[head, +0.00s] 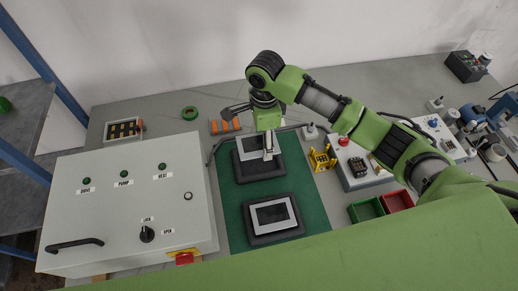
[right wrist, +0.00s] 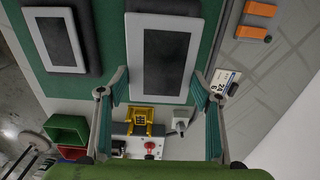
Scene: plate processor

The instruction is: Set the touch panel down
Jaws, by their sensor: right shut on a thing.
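A touch panel (head: 246,150) with a light grey face and dark screen is in my right gripper (head: 268,152), over the far part of the green mat (head: 312,205). In the right wrist view, the fingers of this gripper (right wrist: 162,78) lie along both long sides of the held panel (right wrist: 165,58). A black base (right wrist: 160,5) shows past its end; I cannot tell whether panel and base touch. A second, similar panel (head: 270,214) lies in a black frame nearer to me on the mat. My left gripper is in neither view.
A large grey control cabinet (head: 130,205) stands left of the mat. Right of it are a yellow rack (head: 321,158), a box with a red button (head: 343,141), a green bin (head: 365,210) and a red bin (head: 397,200). Orange blocks (head: 225,126) lie behind the mat.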

